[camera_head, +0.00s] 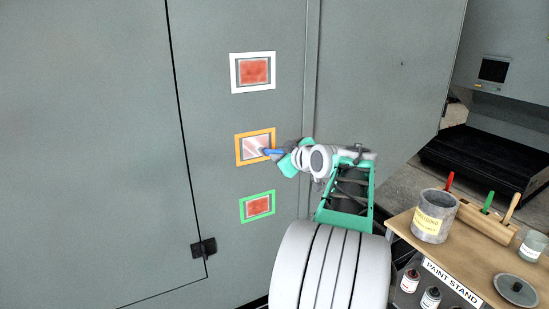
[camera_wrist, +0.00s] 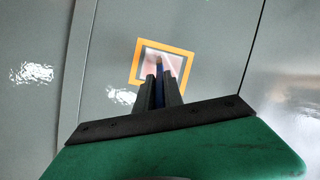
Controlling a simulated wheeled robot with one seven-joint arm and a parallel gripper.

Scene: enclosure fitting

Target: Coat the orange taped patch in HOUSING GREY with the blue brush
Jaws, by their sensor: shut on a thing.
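The orange taped patch (camera_head: 239,147) is the middle of three framed patches on the grey cabinet. Inside its tape the surface is pale pink with whitish streaks, paler than the red in the other two. It also shows in the wrist view (camera_wrist: 137,58). My gripper (camera_head: 284,153) is shut on the blue brush (camera_head: 273,152), just right of the patch. In the wrist view the brush (camera_wrist: 159,66) extends from between the fingers (camera_wrist: 160,88) over the patch. Its tip appears to be at the patch; contact is hard to tell. No tin clearly reads HOUSING GREY.
A white-taped red patch (camera_head: 234,73) is above and a green-taped one (camera_head: 243,208) below. A black latch (camera_head: 204,247) is at lower left. The paint stand (camera_head: 455,281) at right bears a large can (camera_head: 433,222), a brush rack (camera_head: 485,222), a small tin (camera_head: 533,247) and a dark round lid (camera_head: 516,289).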

